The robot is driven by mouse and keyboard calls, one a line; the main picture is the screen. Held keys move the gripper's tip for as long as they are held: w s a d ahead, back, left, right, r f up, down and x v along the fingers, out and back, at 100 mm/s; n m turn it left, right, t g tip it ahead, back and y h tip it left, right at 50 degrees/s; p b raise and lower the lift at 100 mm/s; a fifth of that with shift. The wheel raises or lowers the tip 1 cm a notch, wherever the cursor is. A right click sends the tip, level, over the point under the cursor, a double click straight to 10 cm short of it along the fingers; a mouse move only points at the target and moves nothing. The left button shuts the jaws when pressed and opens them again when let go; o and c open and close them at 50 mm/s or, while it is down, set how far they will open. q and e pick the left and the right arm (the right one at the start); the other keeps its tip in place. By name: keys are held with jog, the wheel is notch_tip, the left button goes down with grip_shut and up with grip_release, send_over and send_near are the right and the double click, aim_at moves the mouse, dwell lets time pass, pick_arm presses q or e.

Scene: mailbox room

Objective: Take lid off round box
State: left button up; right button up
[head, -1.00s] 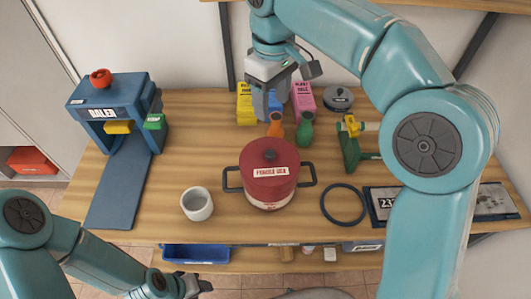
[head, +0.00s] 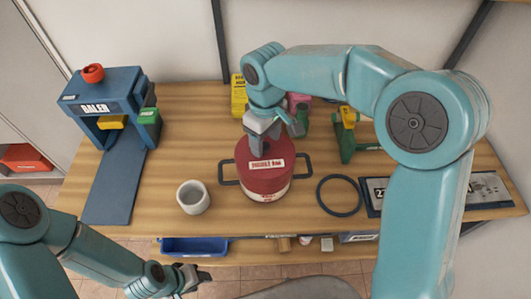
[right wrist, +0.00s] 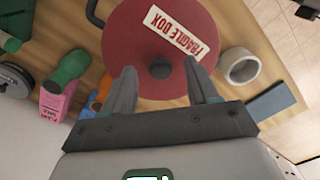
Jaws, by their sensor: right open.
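The round box (head: 268,188) is red with a cream lower band and dark side handles, standing upright on the table. Its red lid (head: 250,161) carries a white label and is on the box. In the right wrist view the lid (right wrist: 130,40) reads "FRAGILE BOX" and has a dark knob (right wrist: 160,68) in the middle. My right gripper (head: 262,150) is over the lid. In the right wrist view its open fingers (right wrist: 163,85) stand on either side of the knob, apart from it. My left gripper (head: 190,280) is low at the front left, away from the box; its jaws are too small to read.
A white cup (head: 193,198) stands left of the box and a dark ring (head: 339,196) lies right of it. The blue baler (head: 105,105) is at the left. Bottles and a yellow packet (head: 239,95) stand behind. A blue bin (head: 193,247) is below the front edge.

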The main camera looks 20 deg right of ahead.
jog(key=shift+a+f, duration=0.1)
jog(key=shift+f, duration=0.65)
grip_shut()
